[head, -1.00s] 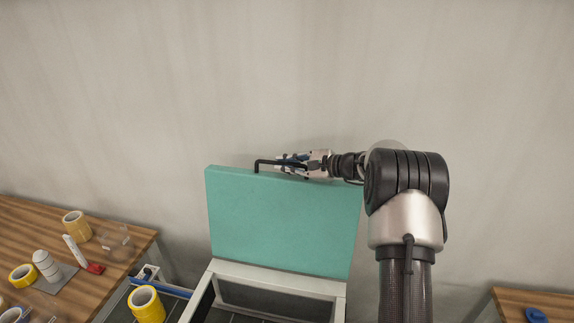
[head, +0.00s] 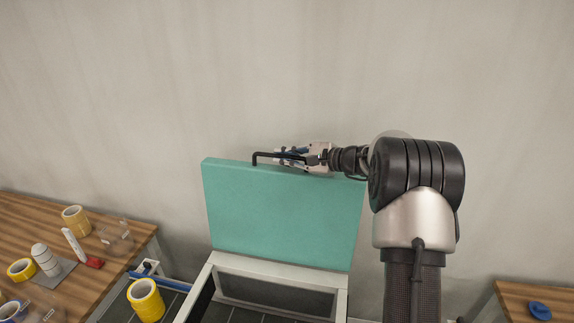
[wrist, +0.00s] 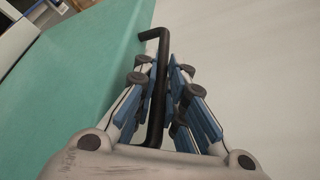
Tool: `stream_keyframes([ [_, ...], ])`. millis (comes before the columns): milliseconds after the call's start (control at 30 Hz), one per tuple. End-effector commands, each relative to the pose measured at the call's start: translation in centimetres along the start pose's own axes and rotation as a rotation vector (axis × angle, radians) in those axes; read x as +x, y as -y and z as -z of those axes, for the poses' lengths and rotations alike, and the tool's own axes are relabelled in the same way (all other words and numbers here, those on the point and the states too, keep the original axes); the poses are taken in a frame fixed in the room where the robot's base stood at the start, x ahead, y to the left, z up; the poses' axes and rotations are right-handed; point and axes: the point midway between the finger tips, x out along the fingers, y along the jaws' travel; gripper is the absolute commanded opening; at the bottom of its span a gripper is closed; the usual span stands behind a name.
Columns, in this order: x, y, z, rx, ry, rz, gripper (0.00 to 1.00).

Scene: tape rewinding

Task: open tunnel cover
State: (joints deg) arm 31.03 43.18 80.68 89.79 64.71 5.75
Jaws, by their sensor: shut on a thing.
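The teal tunnel cover (head: 280,215) stands raised and close to upright at the back of the white tunnel frame (head: 285,276). A black bar handle (head: 262,155) sits at its top edge. My gripper (head: 292,156) reaches in from the right and is shut on the handle. In the wrist view the handle (wrist: 158,85) runs between the blue-padded fingers (wrist: 160,97), and the teal cover (wrist: 85,70) fills the left side. The part of the handle between the fingers is partly hidden in the head view.
A wooden table (head: 125,250) at left holds several tape rolls, a white bottle (head: 45,260) and a red-tipped tool (head: 80,248). A yellow tape roll (head: 146,300) lies left of the frame. Another table (head: 515,300) is at right. A bare wall (head: 290,80) is behind.

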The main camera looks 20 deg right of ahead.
Motion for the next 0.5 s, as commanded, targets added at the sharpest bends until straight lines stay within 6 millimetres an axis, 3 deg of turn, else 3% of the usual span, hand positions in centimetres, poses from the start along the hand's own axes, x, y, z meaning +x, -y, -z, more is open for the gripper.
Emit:
stream_keyframes([
  [500, -1.8, -4.1, -4.5, -0.159, 0.004, 0.066, 0.00],
])
